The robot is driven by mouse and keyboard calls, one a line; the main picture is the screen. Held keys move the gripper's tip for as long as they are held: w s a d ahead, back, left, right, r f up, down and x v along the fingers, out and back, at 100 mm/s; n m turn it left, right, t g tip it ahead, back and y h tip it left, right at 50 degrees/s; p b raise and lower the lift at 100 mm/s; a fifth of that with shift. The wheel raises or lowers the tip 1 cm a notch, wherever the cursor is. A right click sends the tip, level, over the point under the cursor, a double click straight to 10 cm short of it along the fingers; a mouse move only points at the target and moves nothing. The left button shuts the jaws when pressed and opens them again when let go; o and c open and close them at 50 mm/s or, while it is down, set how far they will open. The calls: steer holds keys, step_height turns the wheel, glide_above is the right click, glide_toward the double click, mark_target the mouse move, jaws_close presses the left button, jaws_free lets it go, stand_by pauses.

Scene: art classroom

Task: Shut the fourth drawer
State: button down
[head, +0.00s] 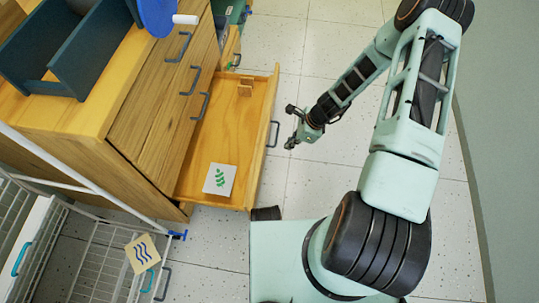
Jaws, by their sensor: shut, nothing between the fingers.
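A wooden cabinet (160,100) stands at the left with three shut drawer fronts, each with a grey handle. Below them the fourth drawer (220,130) is pulled well out over the floor. Its grey handle (274,135) is on the front panel, facing right. In the drawer lie a white card with a green leaf print (220,180) and a small wooden block (245,88). My gripper (291,143) is shut and empty. It is to the right of the drawer front, near the handle, with a visible gap between them.
A wire basket rack (100,255) stands at lower left, with a wave-pattern card (142,253) on it. A dark blue open box (80,50) and a blue disc (157,15) are on the cabinet top. Another narrow drawer (230,48) stands out behind. Tiled floor (330,50) is free beyond my arm.

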steer(key=w+a+f+b, duration=0.1)
steer(key=a+f+b, duration=0.2)
steer(key=a+f, duration=0.4)
steer(key=shift+w+b+x, duration=0.2)
steer(key=shift+b+x, duration=0.1)
steer(key=shift+x, duration=0.8)
steer(key=shift+d, duration=0.1)
